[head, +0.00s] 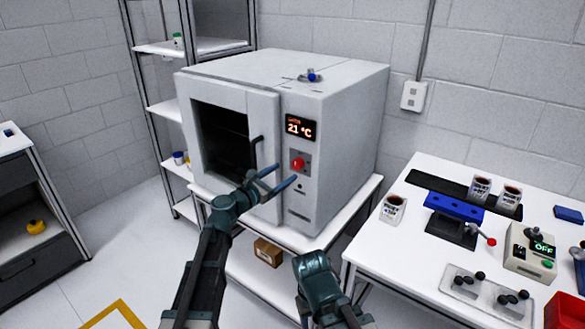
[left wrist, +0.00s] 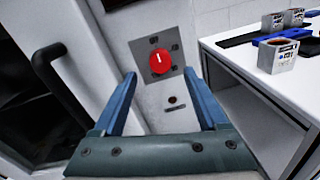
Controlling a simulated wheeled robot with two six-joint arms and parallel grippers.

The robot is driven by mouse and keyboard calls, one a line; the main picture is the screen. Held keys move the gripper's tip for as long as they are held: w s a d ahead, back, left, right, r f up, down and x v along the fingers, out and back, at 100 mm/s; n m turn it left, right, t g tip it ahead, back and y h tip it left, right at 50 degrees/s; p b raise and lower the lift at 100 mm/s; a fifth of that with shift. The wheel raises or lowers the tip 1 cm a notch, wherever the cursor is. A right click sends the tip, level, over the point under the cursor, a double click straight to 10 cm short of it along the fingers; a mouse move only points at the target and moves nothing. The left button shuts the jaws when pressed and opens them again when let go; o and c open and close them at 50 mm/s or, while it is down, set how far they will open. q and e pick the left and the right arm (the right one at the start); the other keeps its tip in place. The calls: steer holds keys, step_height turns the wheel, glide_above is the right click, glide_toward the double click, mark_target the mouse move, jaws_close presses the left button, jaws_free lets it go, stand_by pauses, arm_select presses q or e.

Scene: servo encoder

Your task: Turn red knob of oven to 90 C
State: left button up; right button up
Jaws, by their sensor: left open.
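The white oven (head: 345,135) stands on a white table, and its display (head: 300,127) reads 21 °C. The red knob (head: 297,164) sits on a grey plate below the display. In the left wrist view the knob (left wrist: 161,63) shows a small white mark near its top. My left gripper (head: 283,178) is open and empty, just in front of and a little below the knob. In the left wrist view its two blue fingers (left wrist: 168,98) are spread, with the knob beyond and between them, apart from both. My right arm shows at the bottom of the head view, but its fingers cannot be made out.
The oven door's dark handle (head: 256,153) is just left of the knob. A white table (head: 420,262) at right holds cups (head: 393,208), a blue fixture (head: 454,208) and a control box (head: 530,250). A shelf rack stands behind the oven at left.

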mark_target(295, 165)
arm_select(q)
steer(key=shift+x, duration=2.75)
jaws_close()
